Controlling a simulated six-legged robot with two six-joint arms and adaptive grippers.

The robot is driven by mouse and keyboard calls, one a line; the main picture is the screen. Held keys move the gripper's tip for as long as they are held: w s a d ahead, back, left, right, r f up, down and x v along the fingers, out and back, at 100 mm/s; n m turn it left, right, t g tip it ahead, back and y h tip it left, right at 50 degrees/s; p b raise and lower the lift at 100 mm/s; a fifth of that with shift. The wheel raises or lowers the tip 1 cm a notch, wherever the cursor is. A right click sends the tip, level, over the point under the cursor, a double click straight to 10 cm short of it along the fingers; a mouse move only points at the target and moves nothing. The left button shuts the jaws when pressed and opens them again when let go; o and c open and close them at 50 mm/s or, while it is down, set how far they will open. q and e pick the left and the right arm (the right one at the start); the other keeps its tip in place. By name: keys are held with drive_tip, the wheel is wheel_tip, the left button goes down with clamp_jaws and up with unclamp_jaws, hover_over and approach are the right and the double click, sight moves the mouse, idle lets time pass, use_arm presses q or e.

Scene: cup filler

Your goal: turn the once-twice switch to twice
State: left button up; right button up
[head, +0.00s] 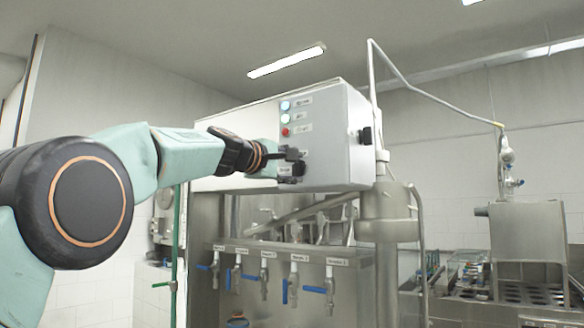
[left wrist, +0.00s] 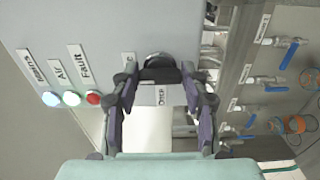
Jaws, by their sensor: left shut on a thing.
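The once-twice switch is a black rotary knob (left wrist: 157,62) on the front of the white control box (head: 335,115). A label reading "Once" (left wrist: 160,96) sits beside it, and another label next to it is partly covered by a finger. My left gripper (left wrist: 157,76) is shut on the knob, one finger on each side. In the head view my left gripper (head: 292,162) reaches the lower right of the box front and hides part of the knob. Which label the knob points at cannot be told. My right gripper is not in view.
Blue and white lamps and a red lamp (head: 285,132) sit above the switch. Another black knob (head: 366,135) is on the box's right side. Below are several labelled taps with blue handles (head: 330,288) and a metal pipe column (head: 390,215).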

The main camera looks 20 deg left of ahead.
use_arm(q)
drive_tip(key=shift+r, duration=0.2)
drive_tip(key=o, duration=1.1)
drive_tip(key=shift+w+f, duration=0.15)
drive_tip(key=shift+o, duration=0.2)
drive_tip(key=shift+s+a, duration=0.1)
drive_tip(key=shift+s, duration=0.2)
drive_tip(key=v, duration=1.1)
drive_tip(key=shift+s, duration=0.35)
drive_tip(key=shift+w, duration=0.2)
drive_tip(key=shift+a, duration=0.15)
